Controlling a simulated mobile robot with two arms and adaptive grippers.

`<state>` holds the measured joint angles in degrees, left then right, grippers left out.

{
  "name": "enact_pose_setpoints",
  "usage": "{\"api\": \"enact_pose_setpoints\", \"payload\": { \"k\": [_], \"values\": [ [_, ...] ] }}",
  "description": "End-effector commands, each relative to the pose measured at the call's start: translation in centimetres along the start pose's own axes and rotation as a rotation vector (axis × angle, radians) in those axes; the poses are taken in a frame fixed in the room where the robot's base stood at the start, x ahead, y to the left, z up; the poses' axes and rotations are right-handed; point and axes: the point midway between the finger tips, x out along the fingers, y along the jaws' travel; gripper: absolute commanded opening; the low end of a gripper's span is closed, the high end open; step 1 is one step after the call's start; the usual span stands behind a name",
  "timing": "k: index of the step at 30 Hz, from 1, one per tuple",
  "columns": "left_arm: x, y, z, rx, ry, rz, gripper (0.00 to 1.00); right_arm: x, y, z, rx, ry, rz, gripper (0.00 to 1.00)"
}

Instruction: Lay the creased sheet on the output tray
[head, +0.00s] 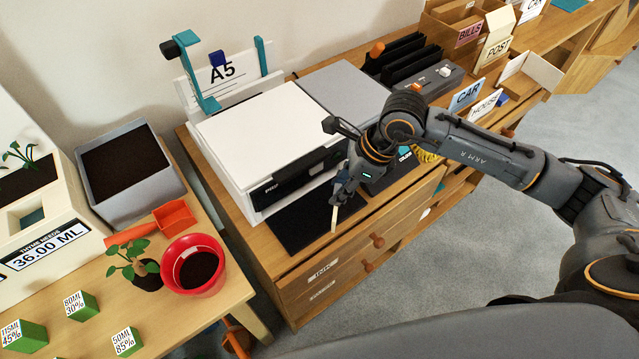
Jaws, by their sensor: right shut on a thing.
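My right gripper (341,194) is shut on a thin pale piece, seen nearly edge-on, which looks like the creased sheet (334,219). The sheet hangs down from the fingertips, and its crease cannot be made out. The gripper is at the right side of the black output tray (296,226), which sticks out from the front of the white printer (262,140). The sheet's lower end shows against the tray's right part; I cannot tell whether it touches. The visible left part of the tray is bare. My left gripper is not in view.
A stand with an A5 card (222,73) is behind the printer. A grey lid-like panel (345,92) lies to its right. CAR (466,95) and HOUSE (486,106) signs stand farther right. A red pot (194,264) and a plant are on the left table.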

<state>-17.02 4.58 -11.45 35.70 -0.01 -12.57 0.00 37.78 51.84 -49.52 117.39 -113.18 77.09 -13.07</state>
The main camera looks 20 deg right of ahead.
Motion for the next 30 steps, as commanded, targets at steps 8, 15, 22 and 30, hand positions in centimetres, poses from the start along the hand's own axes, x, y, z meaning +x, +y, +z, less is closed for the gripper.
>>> {"api": "enact_pose_setpoints", "payload": {
  "k": [8,15,22,30],
  "values": [
    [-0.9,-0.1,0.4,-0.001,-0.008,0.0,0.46,1.2,0.1,3.5,-0.003,-0.003,0.003,0.1],
    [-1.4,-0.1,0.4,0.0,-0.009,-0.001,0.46,3.1,0.1,3.5,0.0,0.002,0.0,0.1],
    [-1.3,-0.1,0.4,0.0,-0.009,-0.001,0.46,3.1,0.0,3.4,0.0,0.001,0.0,0.1],
    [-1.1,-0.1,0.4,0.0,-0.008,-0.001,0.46,3.3,0.0,3.4,0.0,0.001,0.0,0.56]
  ]
}}
